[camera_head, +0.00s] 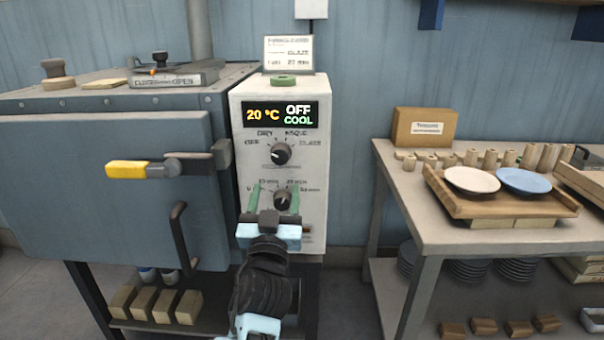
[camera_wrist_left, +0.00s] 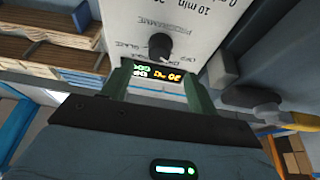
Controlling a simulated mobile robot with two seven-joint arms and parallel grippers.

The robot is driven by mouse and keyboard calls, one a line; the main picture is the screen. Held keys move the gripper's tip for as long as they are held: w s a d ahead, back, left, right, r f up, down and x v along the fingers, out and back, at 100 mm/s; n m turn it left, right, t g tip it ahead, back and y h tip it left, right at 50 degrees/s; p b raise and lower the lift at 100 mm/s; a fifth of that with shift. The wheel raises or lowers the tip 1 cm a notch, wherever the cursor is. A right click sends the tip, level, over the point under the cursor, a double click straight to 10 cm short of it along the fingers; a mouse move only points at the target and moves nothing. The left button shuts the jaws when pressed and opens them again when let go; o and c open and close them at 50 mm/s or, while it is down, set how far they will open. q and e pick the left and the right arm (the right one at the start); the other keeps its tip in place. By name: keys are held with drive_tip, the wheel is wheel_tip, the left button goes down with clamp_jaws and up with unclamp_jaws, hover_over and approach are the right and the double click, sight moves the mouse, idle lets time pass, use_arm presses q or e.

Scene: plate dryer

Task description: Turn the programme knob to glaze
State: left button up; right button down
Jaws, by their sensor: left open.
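The programme knob (camera_head: 281,153) is the upper black dial on the white control box (camera_head: 315,155), below a display (camera_head: 281,114) reading 20 °C, OFF, COOL. Labels for off, dry, bisque and glaze surround it; its pointer appears turned left, towards off. My left gripper (camera_head: 274,200) is open, with its green fingers seen either side of the lower knob (camera_head: 283,198), below the programme knob. In the upside-down left wrist view, the programme knob (camera_wrist_left: 160,46) shows beyond the open, empty fingers (camera_wrist_left: 158,82), apart from them. My right gripper is out of view.
A card (camera_head: 288,53) naming glaze stands on the box behind a green disc (camera_head: 283,80). Left is the grey kiln-like cabinet (camera_head: 100,190) with a yellow-grip handle (camera_head: 128,169) jutting forward. Right, a table (camera_head: 440,235) carries a wooden tray (camera_head: 500,208) with two plates.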

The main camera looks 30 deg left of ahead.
sight(280, 159)
use_arm(q)
drive_tip(key=x, duration=0.4)
drive_tip(key=p+x, duration=0.1)
drive_tip(key=x, duration=0.2)
drive_tip(key=shift+r, duration=0.35)
drive_tip(key=shift+w+a+r, duration=0.15)
drive_tip(key=shift+w+a, duration=0.05)
drive_tip(key=shift+w, duration=0.25)
drive_tip(key=c, duration=1)
